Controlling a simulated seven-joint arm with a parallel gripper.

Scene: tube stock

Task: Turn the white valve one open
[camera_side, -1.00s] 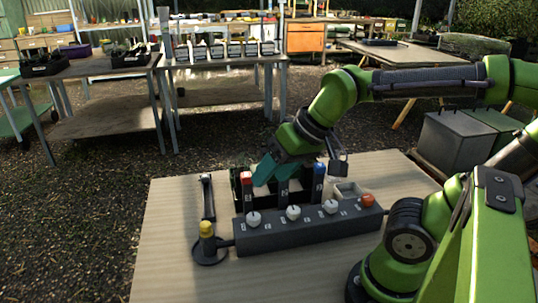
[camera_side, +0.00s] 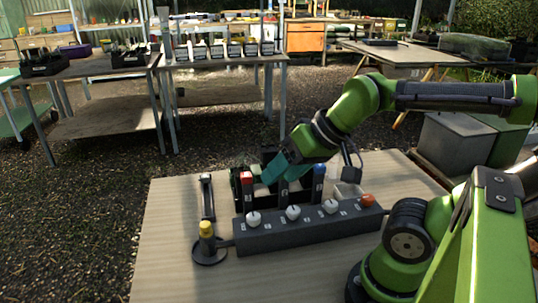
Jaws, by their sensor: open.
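A dark grey valve block (camera_side: 300,230) lies across the table. White valve knobs stand along its top: a left one (camera_side: 253,218), a middle one (camera_side: 293,212) and a right one (camera_side: 331,206). An orange knob (camera_side: 367,200) is at the right end. The labels on the block are too small to read, so I cannot tell which white knob is one. My gripper (camera_side: 275,174) has teal fingers, is open, and hangs over the tube rack behind the block. It is apart from all the knobs, and its far side is partly hidden.
Behind the block is a dark rack with a red-capped tube (camera_side: 246,180) and a blue-capped tube (camera_side: 319,172). A small white tray (camera_side: 345,191) stands to their right. The table's front is clear.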

